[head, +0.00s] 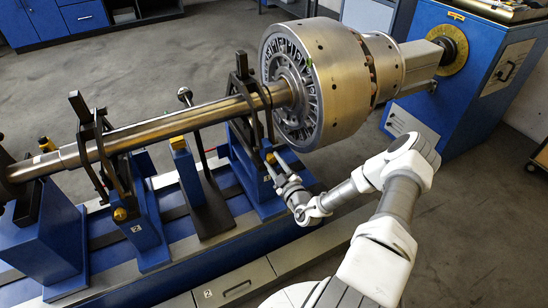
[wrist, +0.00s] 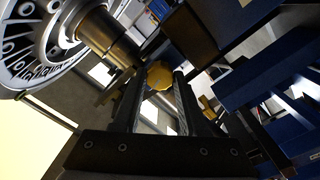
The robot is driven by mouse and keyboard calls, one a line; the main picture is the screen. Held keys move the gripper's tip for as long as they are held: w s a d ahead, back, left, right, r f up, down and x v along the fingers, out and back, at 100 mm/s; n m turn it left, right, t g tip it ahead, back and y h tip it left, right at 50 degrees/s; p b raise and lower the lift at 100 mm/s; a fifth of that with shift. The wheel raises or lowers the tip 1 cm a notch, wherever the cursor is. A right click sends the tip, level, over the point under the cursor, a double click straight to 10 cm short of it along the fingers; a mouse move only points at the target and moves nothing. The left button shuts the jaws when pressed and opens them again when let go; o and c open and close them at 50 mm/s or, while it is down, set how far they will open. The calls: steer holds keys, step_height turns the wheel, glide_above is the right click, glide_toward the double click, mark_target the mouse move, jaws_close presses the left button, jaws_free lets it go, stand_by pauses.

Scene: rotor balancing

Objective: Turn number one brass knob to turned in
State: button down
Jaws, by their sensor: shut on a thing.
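The number one brass knob (wrist: 160,76) sits between the tips of my gripper's two dark fingers (wrist: 160,80) in the wrist view, and the fingers are shut on it. In the head view my gripper (head: 273,162) reaches the near face of the right blue bearing stand (head: 254,188), just below the shaft. There the knob is mostly hidden by my gripper. How far the knob is turned cannot be told.
A steel shaft (head: 150,134) runs left from a large bladed rotor (head: 335,85) close above my gripper. A second stand (head: 146,243), labelled 2, has its own brass knob (head: 120,214). A blue drive cabinet (head: 450,110) stands behind right.

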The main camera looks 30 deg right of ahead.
steer(key=n+p, duration=0.2)
steer(key=n, duration=0.1)
steer(key=shift+r+n, duration=0.1)
steer(key=shift+n, duration=0.3)
steer(key=n+p, duration=0.1)
steer(key=n, duration=0.2)
steer(key=shift+n+p, duration=0.4)
steer(key=n+p, duration=0.1)
steer(key=n, duration=0.3)
steer(key=shift+n+y+p, duration=0.3)
steer(key=shift+p, duration=0.05)
steer(key=shift+n+p, duration=0.5)
steer(key=shift+n, duration=1.3)
steer(key=shift+f, duration=0.2)
steer(key=shift+c, duration=2.2)
jaws_free()
